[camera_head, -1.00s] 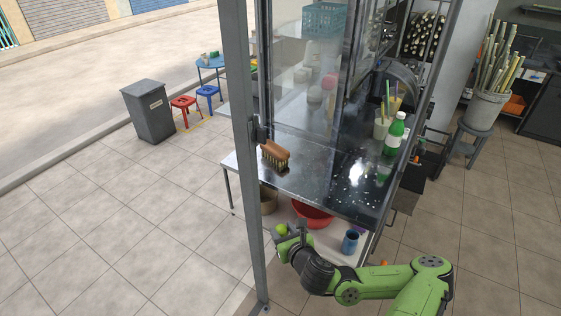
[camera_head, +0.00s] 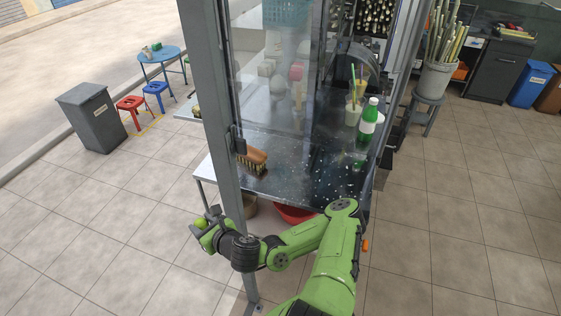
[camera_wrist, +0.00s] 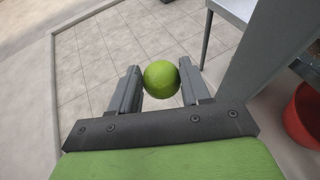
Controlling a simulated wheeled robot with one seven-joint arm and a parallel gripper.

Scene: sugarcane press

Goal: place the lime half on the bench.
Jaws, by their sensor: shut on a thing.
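The lime half (camera_wrist: 161,79) is a round green thing between the two fingers of my gripper (camera_wrist: 162,88) in the wrist view. My gripper is shut on it. In the head view the lime half (camera_head: 200,223) shows at the tip of my gripper (camera_head: 203,229), left of the grey post and held out over the tiled floor. The bench (camera_head: 290,181) is a dark metal top behind and to the right of my gripper, beyond the post. Its edge and a leg also show at the top right of the wrist view (camera_wrist: 236,9).
A grey post (camera_head: 229,130) stands between my gripper and most of the bench. The bench's front middle is mostly clear.

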